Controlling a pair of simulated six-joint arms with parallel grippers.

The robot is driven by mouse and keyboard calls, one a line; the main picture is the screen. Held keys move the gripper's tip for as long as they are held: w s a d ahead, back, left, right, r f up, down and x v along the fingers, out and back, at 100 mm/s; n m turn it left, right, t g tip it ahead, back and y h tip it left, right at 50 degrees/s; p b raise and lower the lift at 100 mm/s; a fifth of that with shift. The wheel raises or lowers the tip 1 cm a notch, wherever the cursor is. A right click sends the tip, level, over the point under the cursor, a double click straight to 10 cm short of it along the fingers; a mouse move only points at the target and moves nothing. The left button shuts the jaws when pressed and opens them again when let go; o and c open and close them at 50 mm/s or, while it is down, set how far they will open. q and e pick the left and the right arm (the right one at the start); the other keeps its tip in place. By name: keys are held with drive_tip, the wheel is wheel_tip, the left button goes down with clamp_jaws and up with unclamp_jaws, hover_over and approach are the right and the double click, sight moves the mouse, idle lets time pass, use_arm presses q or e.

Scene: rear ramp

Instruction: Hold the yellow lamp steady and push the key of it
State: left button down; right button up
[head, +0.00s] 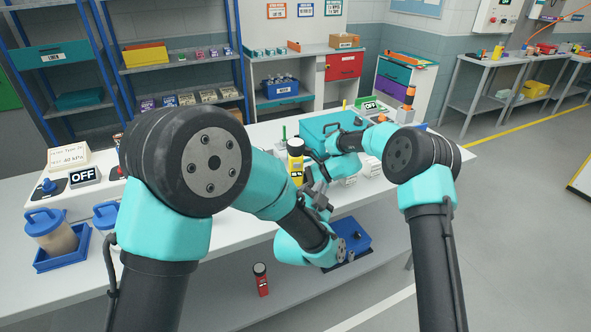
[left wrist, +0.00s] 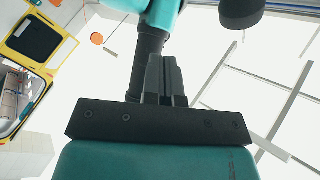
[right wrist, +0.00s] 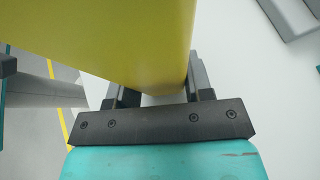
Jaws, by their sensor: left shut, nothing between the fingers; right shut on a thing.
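The lamp's key cannot be made out.
A teal case (head: 325,130) sits behind the lamp on the bench (head: 230,225). A blue box (head: 345,237) is under my left forearm. A red lamp (head: 261,280) stands on the lower shelf. Blue-lidded jars (head: 50,232) stand at the left.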

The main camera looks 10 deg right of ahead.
use_arm(q)
drive_tip(key=w+a, duration=0.2)
drive_tip(key=w, duration=0.6)
drive_tip(key=shift+a, duration=0.3)
drive_tip(key=shift+w+a, duration=0.15)
drive_tip(key=shift+w, duration=0.5)
idle(2.2)
drive_tip(key=shift+s, duration=0.55)
drive_tip(key=s+d, duration=0.2)
drive_tip(key=s, duration=0.3)
drive_tip(key=shift+s, duration=0.4)
idle(0.3)
use_arm(e)
drive_tip(key=o, duration=0.8)
drive_tip(key=shift+d, duration=0.1)
